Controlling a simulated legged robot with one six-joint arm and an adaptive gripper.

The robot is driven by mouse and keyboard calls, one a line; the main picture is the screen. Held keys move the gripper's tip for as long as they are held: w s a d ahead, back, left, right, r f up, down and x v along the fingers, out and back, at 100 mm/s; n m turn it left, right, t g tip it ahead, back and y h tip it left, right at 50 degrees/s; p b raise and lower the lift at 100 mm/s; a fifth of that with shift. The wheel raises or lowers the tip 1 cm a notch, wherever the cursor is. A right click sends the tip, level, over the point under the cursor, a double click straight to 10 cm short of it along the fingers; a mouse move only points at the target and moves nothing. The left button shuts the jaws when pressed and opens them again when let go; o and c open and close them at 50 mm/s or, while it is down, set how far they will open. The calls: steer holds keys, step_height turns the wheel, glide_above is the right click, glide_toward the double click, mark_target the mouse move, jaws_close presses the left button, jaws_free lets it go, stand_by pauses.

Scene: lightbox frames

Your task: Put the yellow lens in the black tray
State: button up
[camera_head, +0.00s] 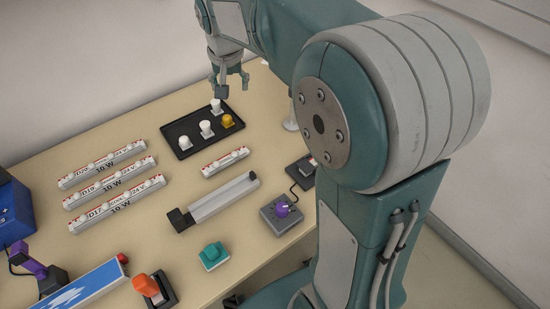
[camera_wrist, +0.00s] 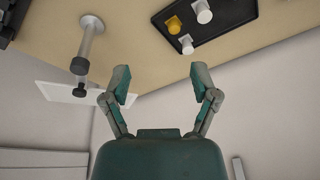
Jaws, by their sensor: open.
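The yellow lens (camera_head: 227,121) stands in the black tray (camera_head: 181,127) at the back of the table, near the tray's right edge. White lenses (camera_head: 206,129) stand beside it in the same tray. The wrist view also shows the yellow lens (camera_wrist: 173,25) in the tray (camera_wrist: 232,12), with white pieces near it. My gripper (camera_head: 229,90) hangs above and behind the tray, apart from the lenses. In the wrist view my gripper (camera_wrist: 160,74) has its two fingers spread, with nothing between them. Part of the tray is cut off in the wrist view.
Several white labelled bars (camera_head: 115,195) lie left of the tray, and a shorter one (camera_head: 225,161) lies in front. A grey rail (camera_head: 222,198), a purple-knobbed box (camera_head: 282,210) and a teal button (camera_head: 213,256) are nearer. A blue box (camera_head: 12,208) is far left.

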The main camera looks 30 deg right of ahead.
steer(key=s+n+t, duration=0.2)
steer(key=s+n, duration=0.2)
steer(key=s, duration=2.1)
steer(key=shift+t+y, duration=0.3)
